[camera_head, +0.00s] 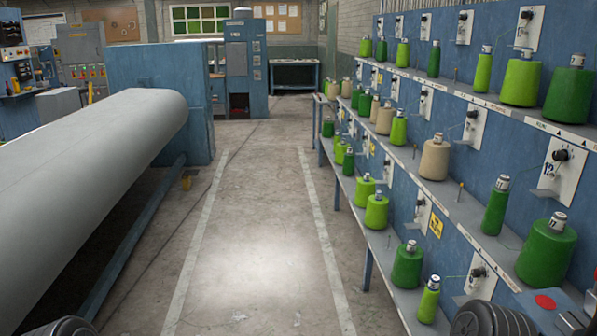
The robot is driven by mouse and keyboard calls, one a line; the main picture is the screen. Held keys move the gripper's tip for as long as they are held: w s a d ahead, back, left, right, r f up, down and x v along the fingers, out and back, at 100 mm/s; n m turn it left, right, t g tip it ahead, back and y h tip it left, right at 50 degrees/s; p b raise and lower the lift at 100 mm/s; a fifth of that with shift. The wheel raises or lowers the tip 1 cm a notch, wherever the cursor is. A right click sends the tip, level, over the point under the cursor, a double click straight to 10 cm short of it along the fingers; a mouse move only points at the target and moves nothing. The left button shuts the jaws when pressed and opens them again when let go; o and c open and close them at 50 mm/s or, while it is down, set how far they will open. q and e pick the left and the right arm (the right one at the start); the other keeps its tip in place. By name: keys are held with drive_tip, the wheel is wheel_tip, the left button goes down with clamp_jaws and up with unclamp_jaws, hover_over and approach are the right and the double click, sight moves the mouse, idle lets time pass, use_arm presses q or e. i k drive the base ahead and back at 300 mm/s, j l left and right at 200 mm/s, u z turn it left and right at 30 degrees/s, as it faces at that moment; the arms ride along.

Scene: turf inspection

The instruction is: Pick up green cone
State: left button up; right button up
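Several green yarn cones stand upright in rows on the blue rack at the right. Large dark green cones include one on the top shelf (568,92), one on the lower right (546,250) and one on the bottom shelf (407,266). Lighter green cones include one on the top shelf (521,80) and one on the bottom shelf (376,212). A slim dark green cone (495,208) stands on the middle shelf. Neither of my grippers shows; only dark ribbed parts, likely of my arms, enter at the bottom corners.
Beige cones (434,159) share the rack, with white plates and thin fittings behind them. A large grey roll (85,170) on a blue machine (170,90) borders the left. The concrete aisle (260,220) between is clear. A blue cabinet (246,60) stands far back.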

sight(405, 274)
drive_tip(key=i+z, duration=0.2)
drive_tip(key=i, duration=0.25)
drive_tip(key=i+z, duration=0.2)
drive_tip(key=i, duration=0.25)
drive_tip(key=i+j+z, duration=0.2)
drive_tip(key=i, duration=0.25)
drive_tip(key=i+j+z, duration=0.2)
drive_tip(key=i, duration=0.25)
drive_tip(key=i+l+z, duration=0.1)
drive_tip(key=i+z, duration=0.55)
drive_tip(key=z, duration=0.15)
drive_tip(key=i+z, duration=0.4)
drive_tip(key=i+j+z, duration=0.2)
drive_tip(key=z, duration=0.2)
